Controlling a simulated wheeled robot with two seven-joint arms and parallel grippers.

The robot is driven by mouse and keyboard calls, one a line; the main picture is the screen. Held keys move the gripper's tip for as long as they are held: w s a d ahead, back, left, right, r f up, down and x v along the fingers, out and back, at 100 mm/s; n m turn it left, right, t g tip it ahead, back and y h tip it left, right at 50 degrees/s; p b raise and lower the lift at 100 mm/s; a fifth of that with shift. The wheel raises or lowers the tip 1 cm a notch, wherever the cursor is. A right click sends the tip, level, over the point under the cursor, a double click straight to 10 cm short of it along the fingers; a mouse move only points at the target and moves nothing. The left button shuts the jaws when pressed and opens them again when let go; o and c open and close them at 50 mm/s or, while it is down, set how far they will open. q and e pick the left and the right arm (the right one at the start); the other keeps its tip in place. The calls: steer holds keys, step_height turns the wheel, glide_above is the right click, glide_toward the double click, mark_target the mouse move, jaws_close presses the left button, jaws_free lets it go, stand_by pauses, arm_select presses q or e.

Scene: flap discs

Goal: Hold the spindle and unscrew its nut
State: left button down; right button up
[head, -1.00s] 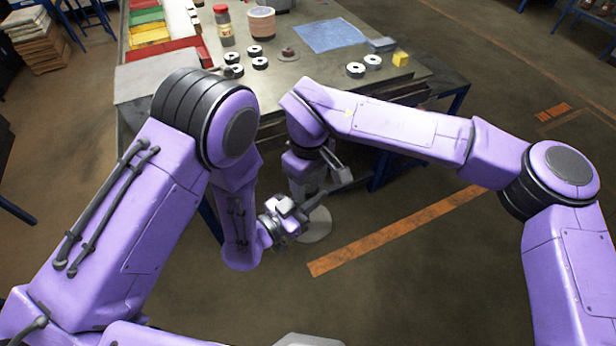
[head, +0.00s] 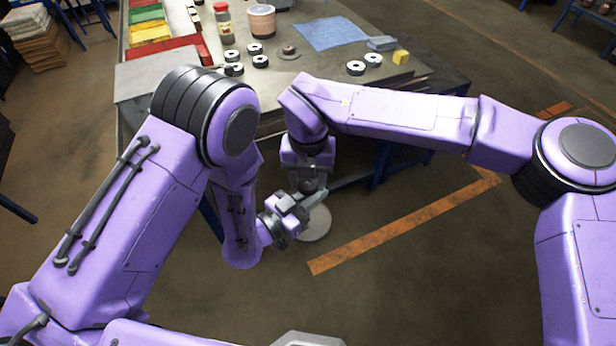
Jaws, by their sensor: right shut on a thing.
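My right gripper (head: 311,192) points down just above my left gripper, in front of the table's near edge. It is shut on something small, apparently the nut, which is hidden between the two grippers. My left gripper (head: 292,211) comes in from the left just below it, and the two look very close or touching. Its jaws are too small and covered to tell whether they are open or shut. The spindle cannot be made out between them. A pale round disc (head: 317,224) shows beneath the grippers; I cannot tell what it belongs to.
The workbench (head: 305,75) holds several black-and-white rings (head: 356,68), a brownish disc with a knob (head: 289,51), a red-capped jar (head: 224,20), a blue cloth (head: 330,34), a yellow block (head: 400,57) and coloured bins (head: 150,34).

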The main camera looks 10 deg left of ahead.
steer(key=n, duration=0.6)
steer(key=shift+w+r, duration=0.1)
steer(key=n, duration=0.3)
steer(key=shift+n, duration=0.4)
steer(key=n, duration=2.1)
steer(key=shift+s+r+n, duration=0.1)
steer(key=shift+s+n, duration=0.1)
steer(key=shift+n, duration=0.1)
steer(key=n, duration=0.5)
steer(key=shift+n, duration=0.3)
steer(key=n, duration=0.3)
steer(key=shift+d+n, duration=0.1)
steer(key=shift+n, duration=0.3)
